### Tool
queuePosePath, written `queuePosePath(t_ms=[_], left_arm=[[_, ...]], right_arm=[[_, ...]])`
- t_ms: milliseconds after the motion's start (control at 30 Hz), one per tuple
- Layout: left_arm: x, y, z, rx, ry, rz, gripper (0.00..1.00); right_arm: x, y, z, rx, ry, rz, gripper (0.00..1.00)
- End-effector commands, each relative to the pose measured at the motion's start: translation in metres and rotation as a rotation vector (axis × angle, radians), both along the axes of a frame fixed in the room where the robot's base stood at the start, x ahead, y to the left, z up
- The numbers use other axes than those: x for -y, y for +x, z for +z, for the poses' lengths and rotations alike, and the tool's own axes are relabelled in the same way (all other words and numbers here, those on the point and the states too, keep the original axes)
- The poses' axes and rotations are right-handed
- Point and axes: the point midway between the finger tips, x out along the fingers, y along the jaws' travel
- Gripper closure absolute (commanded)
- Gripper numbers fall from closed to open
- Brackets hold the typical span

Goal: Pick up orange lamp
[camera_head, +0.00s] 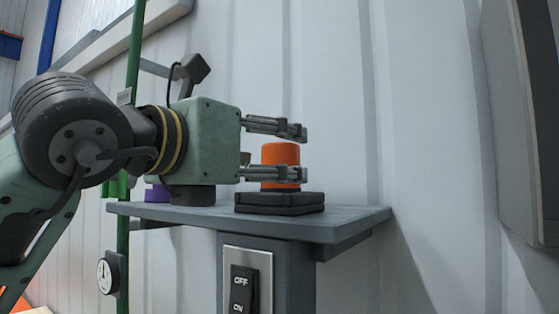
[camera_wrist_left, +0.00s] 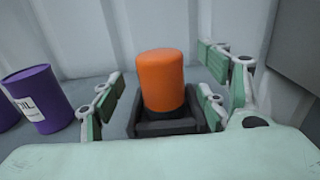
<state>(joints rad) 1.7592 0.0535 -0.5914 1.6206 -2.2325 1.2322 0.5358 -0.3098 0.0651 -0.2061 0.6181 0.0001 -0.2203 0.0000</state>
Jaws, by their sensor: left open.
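The orange lamp (camera_head: 280,153) is a short orange cylinder standing upright on a dark square base (camera_head: 279,203) on the grey shelf. It also shows in the left wrist view (camera_wrist_left: 161,80), upright in the middle, between the finger pads. My left gripper (camera_head: 292,152) comes in from the left at the lamp's height. Its fingers are spread and reach to the lamp, one finger passing in front of its lower part. In the left wrist view the left gripper (camera_wrist_left: 160,95) shows gaps between its pads and the lamp. My right gripper is in neither view.
The grey shelf (camera_head: 350,217) stands on a post with an OFF/ON switch (camera_head: 243,288). A purple can (camera_wrist_left: 38,97) stands left of the lamp. A green pole (camera_head: 133,60) and a gauge (camera_head: 108,273) are at the left. A white ribbed wall (camera_head: 430,100) is behind.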

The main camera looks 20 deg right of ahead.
Motion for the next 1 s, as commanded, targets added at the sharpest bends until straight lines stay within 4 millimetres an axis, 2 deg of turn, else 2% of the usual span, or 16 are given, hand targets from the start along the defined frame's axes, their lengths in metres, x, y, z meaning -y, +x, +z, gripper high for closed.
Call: queuePosePath(t_ms=[33, 200, 567, 1000], left_arm=[[0.006, 0.004, 0.006, -0.004, 0.001, -0.004, 0.32], [0.022, 0.016, 0.004, -0.003, 0.001, -0.003, 0.32], [0.027, 0.021, 0.0, -0.001, 0.0, -0.002, 0.32], [0.027, 0.021, 0.0, -0.001, 0.0, -0.002, 0.7]], right_arm=[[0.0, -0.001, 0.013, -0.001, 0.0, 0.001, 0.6], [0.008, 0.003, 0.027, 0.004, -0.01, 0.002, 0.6], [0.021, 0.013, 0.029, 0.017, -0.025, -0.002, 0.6], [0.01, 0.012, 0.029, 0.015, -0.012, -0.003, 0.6]])
